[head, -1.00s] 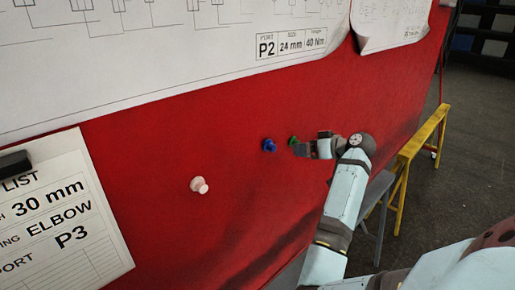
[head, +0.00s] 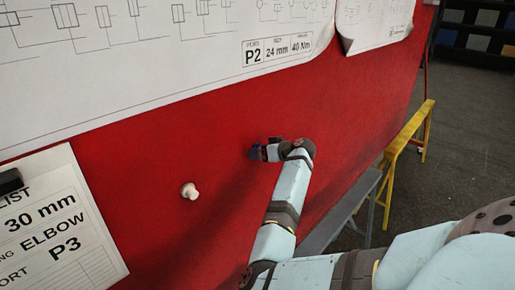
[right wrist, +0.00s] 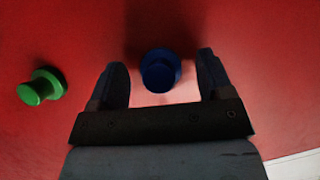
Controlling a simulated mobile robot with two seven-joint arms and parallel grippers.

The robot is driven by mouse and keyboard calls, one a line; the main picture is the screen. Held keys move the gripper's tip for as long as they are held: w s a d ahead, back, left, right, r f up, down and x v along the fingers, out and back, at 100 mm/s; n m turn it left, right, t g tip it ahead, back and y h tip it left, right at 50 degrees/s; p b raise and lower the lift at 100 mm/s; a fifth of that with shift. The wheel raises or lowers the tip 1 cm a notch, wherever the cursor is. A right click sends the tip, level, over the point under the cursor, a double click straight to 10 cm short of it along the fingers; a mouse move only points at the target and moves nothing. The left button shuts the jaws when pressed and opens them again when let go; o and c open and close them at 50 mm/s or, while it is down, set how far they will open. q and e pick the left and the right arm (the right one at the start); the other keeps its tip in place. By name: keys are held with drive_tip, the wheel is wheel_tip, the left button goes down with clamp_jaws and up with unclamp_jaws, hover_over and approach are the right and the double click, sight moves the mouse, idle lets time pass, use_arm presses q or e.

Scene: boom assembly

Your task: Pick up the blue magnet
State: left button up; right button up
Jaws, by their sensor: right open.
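The blue magnet (right wrist: 160,71) sticks out from the red board and shows in the right wrist view between the two fingers of my right gripper (right wrist: 162,80). The fingers stand apart on either side of it, with a visible gap on each side. In the head view my right gripper (head: 262,152) is at the board, and only a bit of the blue magnet (head: 255,148) shows beside it. My left gripper is not in view.
A green magnet (right wrist: 41,86) sits on the board left of my right gripper in the right wrist view. Paper sheets hang above and at lower left. A yellow trestle (head: 409,150) stands at right.

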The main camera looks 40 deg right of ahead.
drive_tip(key=shift+c, duration=0.5)
drive_tip(key=c, duration=0.9)
